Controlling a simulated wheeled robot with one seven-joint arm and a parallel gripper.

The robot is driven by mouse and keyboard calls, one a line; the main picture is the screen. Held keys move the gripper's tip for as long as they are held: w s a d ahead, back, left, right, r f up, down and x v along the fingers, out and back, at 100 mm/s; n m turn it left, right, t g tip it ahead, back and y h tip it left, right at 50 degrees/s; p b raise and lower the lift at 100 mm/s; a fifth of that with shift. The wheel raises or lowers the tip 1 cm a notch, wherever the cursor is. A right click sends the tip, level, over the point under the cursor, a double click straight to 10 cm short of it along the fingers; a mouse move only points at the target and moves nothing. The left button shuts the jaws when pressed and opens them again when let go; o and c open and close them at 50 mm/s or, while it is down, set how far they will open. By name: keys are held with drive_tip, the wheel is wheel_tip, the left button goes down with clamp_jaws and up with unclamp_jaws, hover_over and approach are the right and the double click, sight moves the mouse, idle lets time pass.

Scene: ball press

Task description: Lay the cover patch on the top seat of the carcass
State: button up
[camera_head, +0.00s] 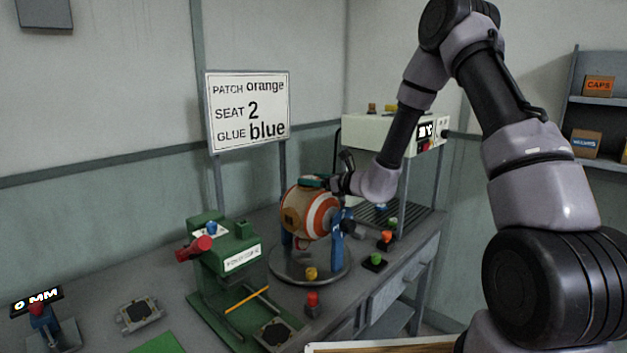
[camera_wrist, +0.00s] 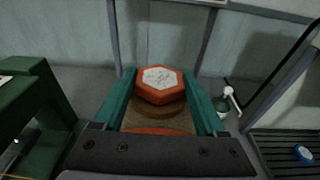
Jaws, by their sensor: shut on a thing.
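The carcass (camera_head: 309,214) is an orange and white striped ball with brown round seats, held on a round grey turntable (camera_head: 287,275). My gripper (camera_head: 315,183) is at the top of the carcass. In the wrist view its two teal fingers (camera_wrist: 159,78) are shut on the cover patch (camera_wrist: 160,93), an orange-red hexagon with a speckled white top face. Below the patch is the brown top seat (camera_wrist: 157,122), with orange shell (camera_wrist: 158,131) nearer me. The patch looks level over the seat; I cannot tell whether it touches. The fingers hide it in the head view.
A sign (camera_head: 248,111) reads patch orange, seat 2, glue blue. A green press (camera_head: 222,258) stands left of the turntable. A pump bottle (camera_wrist: 227,103) and a slatted rack (camera_wrist: 286,148) are right of my gripper. Several coloured-knob items stand on the bench.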

drive_tip(key=shift+f, duration=0.1)
drive_tip(key=o, duration=1.3)
drive_tip(key=shift+c, duration=0.2)
